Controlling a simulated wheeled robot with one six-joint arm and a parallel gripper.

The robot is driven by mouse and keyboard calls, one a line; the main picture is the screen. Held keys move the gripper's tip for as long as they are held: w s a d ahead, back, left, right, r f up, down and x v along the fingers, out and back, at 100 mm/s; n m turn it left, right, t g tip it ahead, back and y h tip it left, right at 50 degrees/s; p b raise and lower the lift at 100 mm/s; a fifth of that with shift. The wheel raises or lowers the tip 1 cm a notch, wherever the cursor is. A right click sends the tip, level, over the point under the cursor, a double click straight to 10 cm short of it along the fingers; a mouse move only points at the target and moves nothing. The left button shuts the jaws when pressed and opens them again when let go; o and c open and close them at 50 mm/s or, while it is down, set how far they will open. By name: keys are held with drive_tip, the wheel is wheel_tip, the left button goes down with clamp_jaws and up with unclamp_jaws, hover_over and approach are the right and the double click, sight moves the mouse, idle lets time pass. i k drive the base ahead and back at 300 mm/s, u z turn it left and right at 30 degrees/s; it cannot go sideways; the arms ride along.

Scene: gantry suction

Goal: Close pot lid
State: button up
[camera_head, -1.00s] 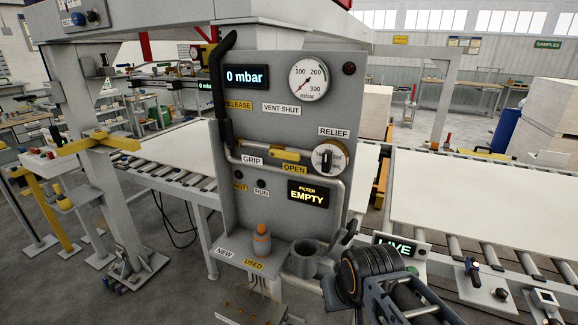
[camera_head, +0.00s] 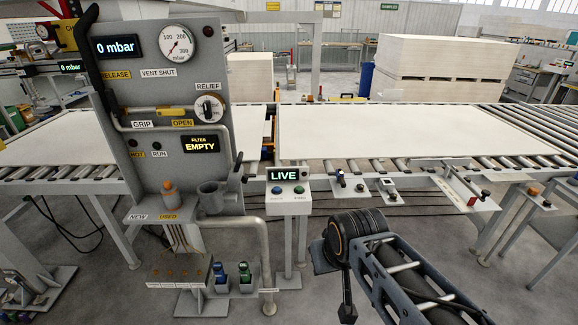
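The pot (camera_head: 211,198) is an open-topped grey cylinder on the ledge at the foot of the grey control panel. A dark, upright, tilted piece (camera_head: 238,168) stands at its right rim; it looks like the raised lid, but I cannot tell for sure. The filter display (camera_head: 200,144) above reads EMPTY. My arm reaches in from the lower right. A dark part at its end, perhaps my gripper (camera_head: 347,310), hangs down in front of the floor, right of the pot and apart from it. Its fingers cannot be made out.
An orange-topped item (camera_head: 170,194) stands on the ledge left of the pot. A LIVE control box (camera_head: 287,190) stands right of it. A grey bent pipe (camera_head: 262,245) and small bottles (camera_head: 232,274) are below. Roller conveyors with white sheets (camera_head: 380,132) lie behind.

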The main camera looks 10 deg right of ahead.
sight(236, 172)
drive_tip(key=z, duration=0.7)
drive_tip(key=k, duration=0.15)
drive_tip(key=u, duration=1.65)
drive_tip(key=i, duration=0.65)
drive_tip(key=u, duration=0.4)
